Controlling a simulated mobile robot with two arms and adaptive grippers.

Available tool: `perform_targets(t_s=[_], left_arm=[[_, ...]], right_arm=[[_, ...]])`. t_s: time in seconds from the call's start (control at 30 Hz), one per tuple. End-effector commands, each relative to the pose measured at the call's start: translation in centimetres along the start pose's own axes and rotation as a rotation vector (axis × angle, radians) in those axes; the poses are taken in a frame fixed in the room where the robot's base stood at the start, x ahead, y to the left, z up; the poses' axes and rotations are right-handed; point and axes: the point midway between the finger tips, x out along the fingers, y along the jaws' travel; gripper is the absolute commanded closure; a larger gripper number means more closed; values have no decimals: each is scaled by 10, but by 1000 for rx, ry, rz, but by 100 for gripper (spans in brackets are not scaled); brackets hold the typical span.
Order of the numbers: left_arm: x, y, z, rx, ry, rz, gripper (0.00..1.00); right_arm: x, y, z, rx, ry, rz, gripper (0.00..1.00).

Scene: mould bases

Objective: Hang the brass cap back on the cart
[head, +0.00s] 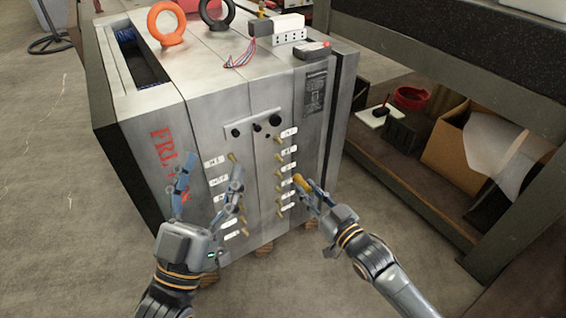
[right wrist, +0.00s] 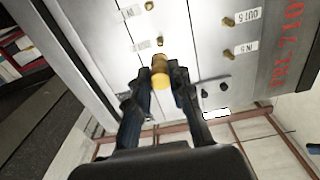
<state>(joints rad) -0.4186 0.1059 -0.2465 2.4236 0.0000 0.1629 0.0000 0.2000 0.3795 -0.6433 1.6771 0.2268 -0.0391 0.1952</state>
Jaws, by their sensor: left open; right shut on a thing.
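The brass cap (head: 299,182) is a small yellow cylinder at the front face of the steel mould base (head: 190,120). My right gripper (head: 309,190) is shut on it. In the right wrist view the cap (right wrist: 160,74) sits between the fingertips, in line with or very near a brass fitting (right wrist: 160,43). I cannot tell whether the cap touches that fitting. My left gripper (head: 208,184) is open and empty in front of the left column of fittings. I cannot tell which thing is the cart.
Brass fittings with white labels line the mould face in two columns. An orange ring (head: 166,23) and a white connector block (head: 290,28) are on top. A dark-topped bench (head: 450,50) stands right, with a cardboard box (head: 455,150) on its lower shelf.

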Motion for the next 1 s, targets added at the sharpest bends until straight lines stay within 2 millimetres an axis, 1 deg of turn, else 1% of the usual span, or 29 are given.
perform_targets(t_s=[0.37, 0.7, 0.83, 1.0], left_arm=[[-2, -4, 29, 7, -171, -8, 33], [-10, -8, 54, 12, -316, -15, 33], [-11, -8, 58, 13, -338, -17, 33], [-12, -8, 58, 13, -340, -17, 33]], right_arm=[[-11, 0, -1, 0, 1, 0, 100], [-20, 0, -1, 0, 1, 0, 100], [-21, 0, -1, 0, 1, 0, 100], [-21, 0, 0, 0, 2, 0, 100]])
